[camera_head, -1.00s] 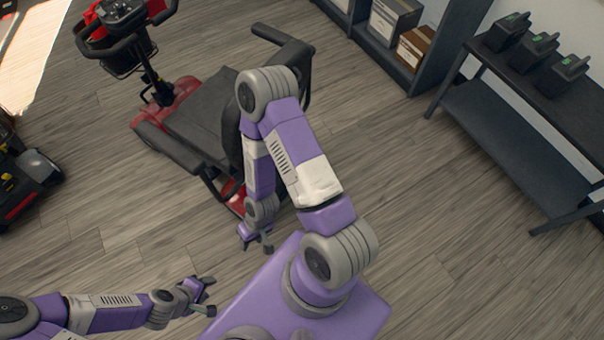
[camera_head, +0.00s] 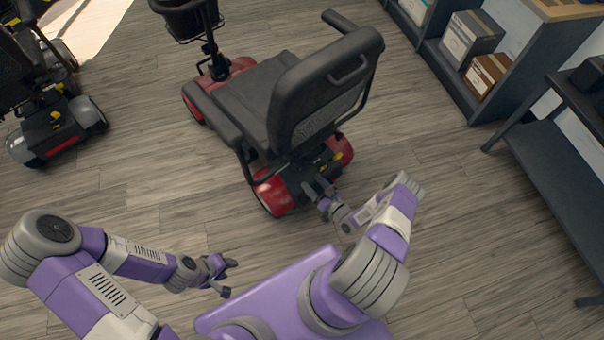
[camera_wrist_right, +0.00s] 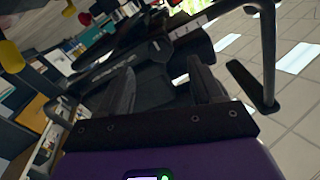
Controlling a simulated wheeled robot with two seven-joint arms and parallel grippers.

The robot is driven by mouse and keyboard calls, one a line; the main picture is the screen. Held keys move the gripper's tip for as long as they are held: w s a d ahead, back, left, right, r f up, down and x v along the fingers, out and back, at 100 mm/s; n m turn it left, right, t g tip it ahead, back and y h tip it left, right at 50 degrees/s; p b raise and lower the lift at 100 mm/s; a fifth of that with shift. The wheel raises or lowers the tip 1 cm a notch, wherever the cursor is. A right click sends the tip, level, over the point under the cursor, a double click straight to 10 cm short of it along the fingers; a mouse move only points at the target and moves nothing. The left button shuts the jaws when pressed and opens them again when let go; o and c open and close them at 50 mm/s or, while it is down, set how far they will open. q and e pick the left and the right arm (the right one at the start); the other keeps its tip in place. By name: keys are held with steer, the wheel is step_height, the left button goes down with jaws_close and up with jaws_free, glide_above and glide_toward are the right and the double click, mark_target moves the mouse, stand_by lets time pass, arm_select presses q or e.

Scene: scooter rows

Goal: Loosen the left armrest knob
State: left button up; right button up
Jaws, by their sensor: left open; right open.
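The red scooter (camera_head: 272,192) stands in front of me, its dark seat back (camera_head: 325,90) toward me. Its left armrest (camera_head: 218,118) runs along the seat's left side in the head view. I cannot make out the armrest knob. My right gripper (camera_head: 316,188) is open beside the scooter's rear, below the seat back; I cannot tell if it touches. In the right wrist view the fingers (camera_wrist_right: 163,88) are apart, with dark scooter parts beyond them and a yellow knob-like piece (camera_wrist_right: 12,56) at the upper left. My left gripper (camera_head: 229,277) is open over bare floor.
Another dark scooter (camera_head: 52,125) stands at the far left. A shelf with boxes (camera_head: 470,45) and a dark bench (camera_head: 560,160) line the right side. Floor is clear between the two scooters and in front of the bench.

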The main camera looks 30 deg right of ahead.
mark_target(300, 169)
steer(key=w, duration=0.2)
steer(key=w+a+b, duration=0.1)
steer(key=w, duration=0.4)
steer(key=shift+w+a+b, duration=0.1)
steer(key=shift+a+b, duration=0.05)
steer(key=shift+b, duration=0.15)
steer(key=c, duration=1.1)
steer(key=shift+o, duration=0.2)
